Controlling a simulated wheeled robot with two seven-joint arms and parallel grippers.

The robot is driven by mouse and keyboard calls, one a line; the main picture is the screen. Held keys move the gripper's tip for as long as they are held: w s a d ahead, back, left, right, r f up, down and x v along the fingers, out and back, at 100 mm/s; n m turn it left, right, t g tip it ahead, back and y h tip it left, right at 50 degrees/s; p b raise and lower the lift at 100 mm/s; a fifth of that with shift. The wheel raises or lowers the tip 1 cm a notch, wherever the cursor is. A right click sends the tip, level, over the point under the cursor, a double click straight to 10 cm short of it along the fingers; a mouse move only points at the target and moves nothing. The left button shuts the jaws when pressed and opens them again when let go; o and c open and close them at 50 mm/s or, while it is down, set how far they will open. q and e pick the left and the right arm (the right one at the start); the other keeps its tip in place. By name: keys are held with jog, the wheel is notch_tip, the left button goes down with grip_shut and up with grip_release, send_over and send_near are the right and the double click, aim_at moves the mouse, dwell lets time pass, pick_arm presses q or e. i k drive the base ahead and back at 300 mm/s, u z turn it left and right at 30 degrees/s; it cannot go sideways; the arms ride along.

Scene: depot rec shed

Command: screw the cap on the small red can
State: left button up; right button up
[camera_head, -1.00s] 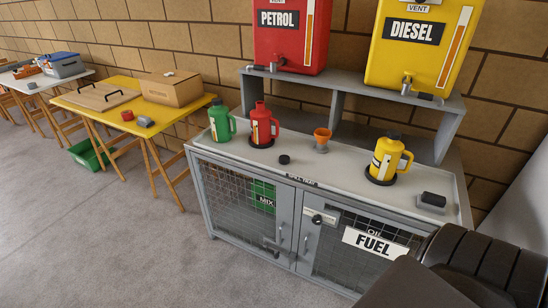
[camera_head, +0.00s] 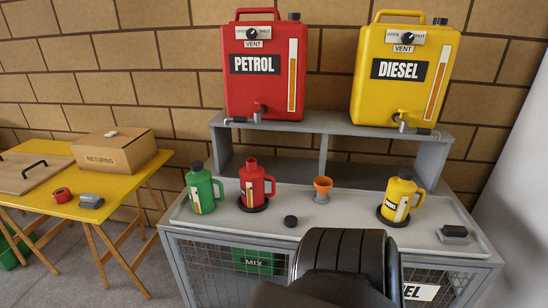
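The small red can (camera_head: 258,187) stands upright on a dark round base on the grey bench top. Its red neck is bare, with no cap on it. A small black round cap (camera_head: 291,221) lies on the bench in front of the can and to its right. Neither of my grippers is in view. A black ribbed part, which looks like one of my own arm links, fills the bottom middle and hides part of the bench front.
A green can (camera_head: 202,190) stands left of the red can, and a yellow can (camera_head: 398,198) stands to the right; both wear black caps. An orange funnel (camera_head: 322,188) stands between. A grey shelf (camera_head: 332,122) behind holds petrol (camera_head: 263,85) and diesel (camera_head: 402,90) tanks.

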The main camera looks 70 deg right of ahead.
aim_at(252, 176)
jog(key=z, duration=0.35)
jog(key=i, duration=0.75)
jog(key=z, duration=1.2)
jog(key=i, duration=0.45)
jog(key=z, duration=0.35)
